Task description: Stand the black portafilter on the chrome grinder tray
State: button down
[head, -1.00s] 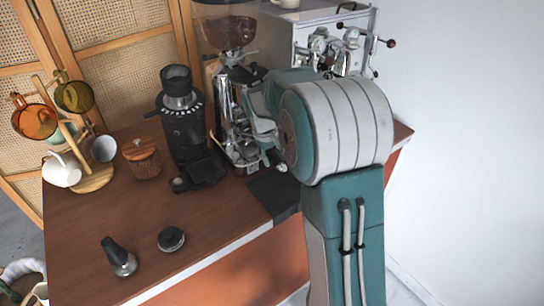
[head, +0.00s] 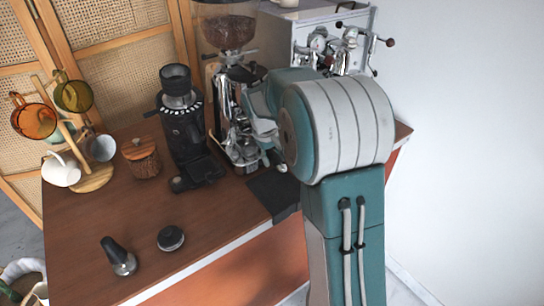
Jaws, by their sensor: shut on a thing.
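The chrome grinder (head: 227,85) stands at the back of the counter, with a clear hopper of beans on top. Its chrome tray (head: 244,157) is low at its front, partly behind my gripper. My gripper (head: 264,128) is at the front right of this grinder, close to its body, and my arm hides much of it. It is shut on the black portafilter, which is mostly hidden. A dark shape shows by the grinder's upper front, but I cannot tell whether it is part of the portafilter. Contact with the tray cannot be seen.
A black grinder (head: 183,130) stands just left. A wooden-lidded jar (head: 142,158) and a mug tree (head: 92,178) are farther left. A tamper (head: 119,257) and a round black tool (head: 171,239) lie in front. A dark mat (head: 272,190) lies at the counter edge. An espresso machine (head: 300,40) stands behind.

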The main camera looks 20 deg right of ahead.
jog(key=shift+s+f, duration=0.1)
jog(key=shift+f, duration=0.45)
jog(key=shift+c, duration=1.2)
grip_release()
jog(key=shift+r, duration=0.1)
jog(key=shift+r, duration=0.1)
notch_tip(320, 180, up, 12)
jog(key=a, duration=0.2)
jog(key=shift+a+f, duration=0.2)
jog(key=shift+f, duration=0.05)
jog(key=s+a+r+t+y, duration=0.1)
jog(key=s+a+r, duration=0.15)
jog(key=s, duration=0.45)
jog(key=s+a+r+t, duration=0.2)
jog(key=s+a, duration=0.1)
jog(key=s, duration=0.4)
jog(key=s+a+f+m+t, duration=0.1)
jog(key=s+f, duration=0.1)
jog(key=s, duration=0.4)
jog(key=s+a+f+t+y, duration=0.1)
jog(key=s+f, duration=0.1)
jog(key=s, duration=0.4)
jog(key=shift+s+a+m, duration=0.3)
jog(key=shift+a+m, duration=0.05)
jog(key=shift+m, duration=0.05)
